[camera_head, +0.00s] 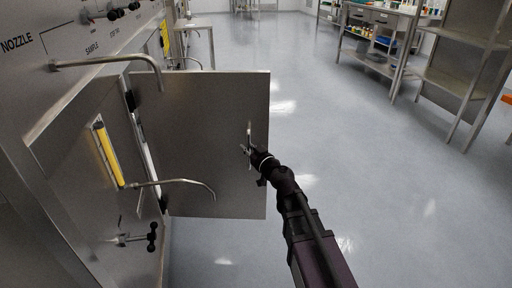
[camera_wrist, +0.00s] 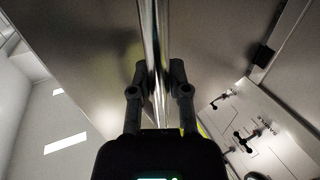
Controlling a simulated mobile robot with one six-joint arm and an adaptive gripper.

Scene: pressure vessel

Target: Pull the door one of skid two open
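The door (camera_head: 190,125) is a flat grey metal panel on the skid at the left. It stands swung out from the cabinet front, with its hinge side at the left and its free edge out over the floor. Its handle (camera_head: 249,130) is a thin upright metal bar near that free edge. My gripper (camera_head: 247,149) is at the handle's lower part. In the wrist view, the two fingers (camera_wrist: 158,75) flank the shiny handle bar (camera_wrist: 158,30) closely and appear shut on it. Exact finger contact is hard to see.
Two bent metal pipes (camera_head: 110,62) stick out from the skid, near the door's top and lower part. A yellow-handled panel (camera_head: 108,155) and a black valve knob (camera_head: 152,236) are on the skid's front. Open floor (camera_head: 350,170) lies right of the door; metal shelves (camera_head: 455,80) stand beyond.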

